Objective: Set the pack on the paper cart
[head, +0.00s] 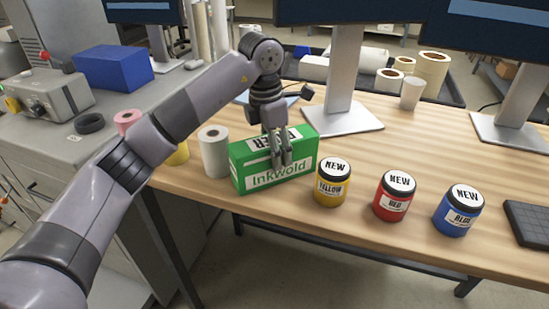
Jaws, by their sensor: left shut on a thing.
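The pack, a green box with a white "Inkwold" label (240,176), sits on the wooden table (400,255) near its front edge. My left gripper (281,158) reaches down onto the pack from above and is shut on it, with its fingers over the top and front face. I cannot tell whether the pack still touches the table. My right gripper is not in view. I cannot make out a paper cart in this view.
Yellow (332,186), red (394,198) and blue (458,213) jars stand right of the pack. A white roll (214,153) stands close on its left. Monitor stands (340,115) and a dark keyboard (528,223) are also on the table. A dark tray (452,92) with rolls lies behind.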

